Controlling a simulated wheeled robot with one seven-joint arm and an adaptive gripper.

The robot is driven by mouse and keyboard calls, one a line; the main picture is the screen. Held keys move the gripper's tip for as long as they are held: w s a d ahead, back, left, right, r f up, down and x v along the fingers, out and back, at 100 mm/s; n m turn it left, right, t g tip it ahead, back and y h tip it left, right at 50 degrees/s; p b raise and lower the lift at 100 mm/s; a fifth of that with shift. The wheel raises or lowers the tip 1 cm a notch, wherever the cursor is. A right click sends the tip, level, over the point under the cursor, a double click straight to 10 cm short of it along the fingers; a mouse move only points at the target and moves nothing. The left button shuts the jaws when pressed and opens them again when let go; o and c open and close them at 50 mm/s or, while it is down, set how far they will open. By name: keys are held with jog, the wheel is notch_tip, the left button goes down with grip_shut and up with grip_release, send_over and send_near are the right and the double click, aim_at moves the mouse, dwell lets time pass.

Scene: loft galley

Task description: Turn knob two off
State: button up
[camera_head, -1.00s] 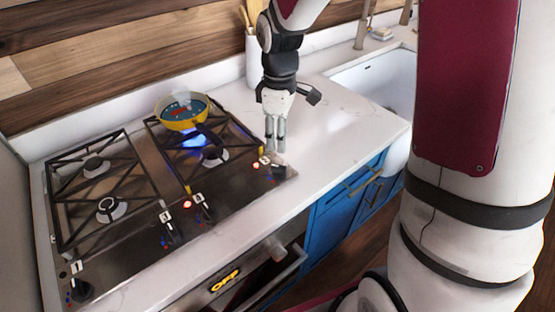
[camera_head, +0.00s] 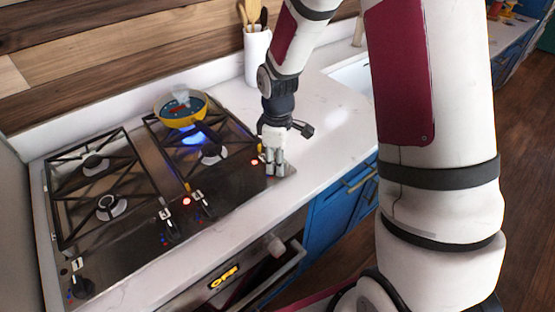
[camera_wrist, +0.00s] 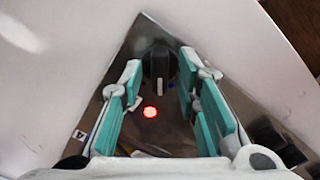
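A row of black knobs runs along the hob's front edge. In the head view they are the far left knob (camera_head: 80,288), the second from left (camera_head: 170,230), the third (camera_head: 206,208), and one at the right end hidden by my gripper (camera_head: 271,166).
Red lights glow by the right-end knob (camera_wrist: 150,112) and the third knob (camera_head: 187,202). A yellow pan (camera_head: 180,110) steams over blue flame (camera_head: 194,139) on the back right burner. A utensil crock (camera_head: 257,58) stands behind my arm. Counter right of the hob is clear.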

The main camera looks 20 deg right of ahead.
grip_shut()
jog(key=shift+m, duration=0.3)
jog(key=m, duration=0.2)
jog(key=shift+m, duration=2.3)
jog(key=shift+o, duration=1.6)
grip_release()
